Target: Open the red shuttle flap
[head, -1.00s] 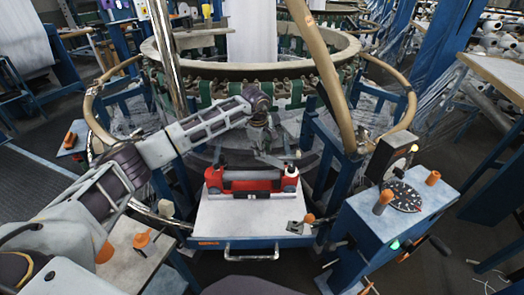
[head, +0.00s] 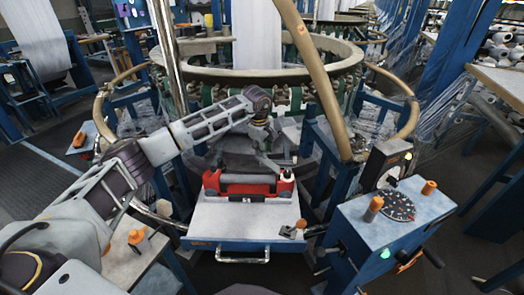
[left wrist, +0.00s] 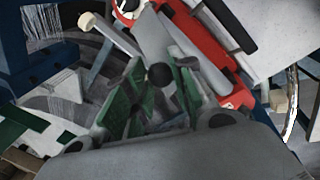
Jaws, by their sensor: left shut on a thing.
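The red shuttle (head: 248,190) lies on a pale tray top, with a grey roll (head: 246,179) along its upper side. It also shows in the left wrist view (left wrist: 212,45), at upper right, beside a long grey piece. My left gripper (head: 276,163) reaches in from behind, at the right end of the shuttle. In the left wrist view, its green fingers (left wrist: 155,92) close around a small black ball knob (left wrist: 160,76). The fingers hide what the knob is fixed to. I cannot tell how far the flap stands open. My right gripper is not seen.
The tray (head: 215,225) has a front handle. A blue control box (head: 385,225) with orange knobs and a dial stands to the right. The round loom frame (head: 255,75) and a slanted tan post (head: 310,70) rise behind the shuttle.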

